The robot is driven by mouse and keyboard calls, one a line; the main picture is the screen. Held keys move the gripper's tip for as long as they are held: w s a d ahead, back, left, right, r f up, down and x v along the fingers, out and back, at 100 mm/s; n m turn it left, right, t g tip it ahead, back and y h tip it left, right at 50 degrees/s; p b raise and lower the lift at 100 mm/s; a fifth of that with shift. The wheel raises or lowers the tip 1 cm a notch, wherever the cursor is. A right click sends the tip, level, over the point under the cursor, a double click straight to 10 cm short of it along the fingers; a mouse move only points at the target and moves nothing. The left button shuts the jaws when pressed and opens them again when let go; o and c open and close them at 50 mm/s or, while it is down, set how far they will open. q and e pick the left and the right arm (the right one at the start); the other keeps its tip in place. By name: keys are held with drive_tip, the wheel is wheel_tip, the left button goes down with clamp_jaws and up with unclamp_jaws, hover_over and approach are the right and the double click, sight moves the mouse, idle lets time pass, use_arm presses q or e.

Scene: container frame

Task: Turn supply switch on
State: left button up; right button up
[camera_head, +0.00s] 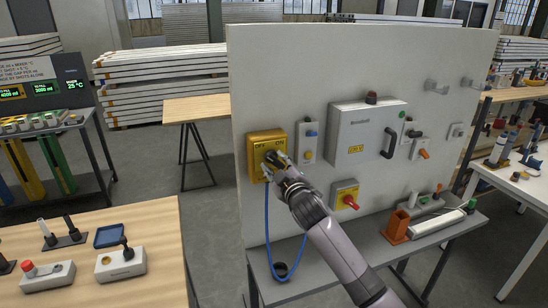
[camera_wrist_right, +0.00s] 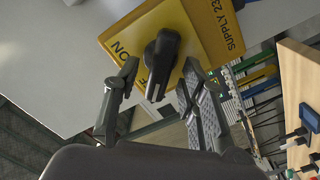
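The supply switch is a yellow box (camera_head: 256,141) with OFF and ON labels, on the left part of the white upright panel. In the right wrist view its yellow face (camera_wrist_right: 205,25) carries a black rotary handle (camera_wrist_right: 163,48). The handle's narrow end lies over the partly hidden OFF letters, with ON clear to the left. My right gripper (camera_head: 274,159) is at the box and covers much of its front in the head view. In the wrist view its fingers (camera_wrist_right: 158,70) are spread on either side of the handle, with a visible gap at the left finger. My left gripper is out of view.
A blue cable (camera_head: 268,225) loops below the yellow box. An orange holder (camera_head: 396,228) stands on the grey shelf.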

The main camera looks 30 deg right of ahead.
drive_tip(key=shift+x, duration=0.85)
drive_tip(key=shift+c, duration=0.5)
clamp_jaws()
